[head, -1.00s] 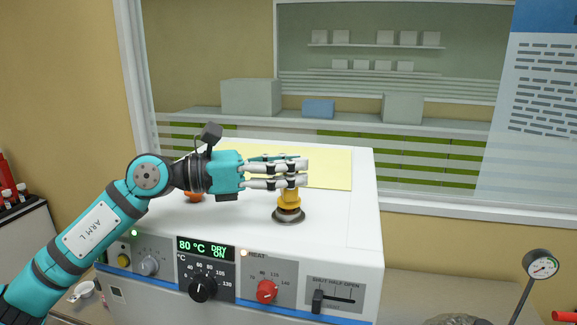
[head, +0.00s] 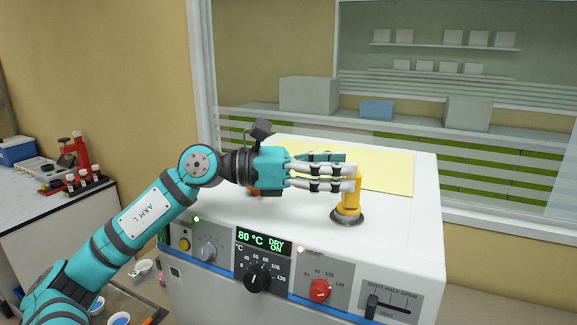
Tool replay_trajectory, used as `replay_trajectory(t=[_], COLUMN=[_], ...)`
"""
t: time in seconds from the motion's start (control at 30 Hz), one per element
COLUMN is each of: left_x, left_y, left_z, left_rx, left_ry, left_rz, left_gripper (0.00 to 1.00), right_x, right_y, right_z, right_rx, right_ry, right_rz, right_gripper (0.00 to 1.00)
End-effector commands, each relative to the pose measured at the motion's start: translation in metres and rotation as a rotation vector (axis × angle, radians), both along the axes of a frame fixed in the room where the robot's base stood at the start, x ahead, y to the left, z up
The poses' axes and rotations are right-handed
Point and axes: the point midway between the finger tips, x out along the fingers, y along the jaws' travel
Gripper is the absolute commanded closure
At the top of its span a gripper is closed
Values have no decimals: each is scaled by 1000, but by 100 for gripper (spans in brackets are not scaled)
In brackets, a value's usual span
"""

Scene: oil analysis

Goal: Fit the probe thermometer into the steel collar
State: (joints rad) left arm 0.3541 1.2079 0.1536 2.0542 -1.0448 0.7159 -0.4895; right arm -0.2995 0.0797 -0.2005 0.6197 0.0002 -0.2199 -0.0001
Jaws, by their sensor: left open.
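The steel collar (head: 347,217) is a dark metallic ring on the white top of the oven. A yellow, upright piece (head: 350,203) stands at the collar, and its upper part is partly hidden by my fingers. My left gripper (head: 352,178) is open, level with the upper part of the yellow piece, its fingers pointing right. I cannot tell whether they touch it. The probe thermometer is not in view now. My right gripper is not in view.
The white oven (head: 420,215) has a front panel with a display reading 80 °C, knobs and a slider. A yellow sheet (head: 390,168) lies on its top behind the gripper. A side bench (head: 40,200) at left holds a red stand (head: 80,155) and vials.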

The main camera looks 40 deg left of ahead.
Motion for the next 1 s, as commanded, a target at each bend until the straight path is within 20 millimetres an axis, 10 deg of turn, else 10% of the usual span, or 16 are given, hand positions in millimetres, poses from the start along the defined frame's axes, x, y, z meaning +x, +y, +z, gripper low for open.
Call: replay_trajectory(t=[0.6,1.0], left_x=[-54,-60], left_y=[66,73], left_z=[0,0], left_rx=[-3,-1], left_ry=[-1,-1], left_rz=[0,0], left_gripper=[35,35], right_x=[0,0], right_y=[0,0], right_z=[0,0], right_rx=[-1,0], right_ry=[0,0], right_rz=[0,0], right_gripper=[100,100])
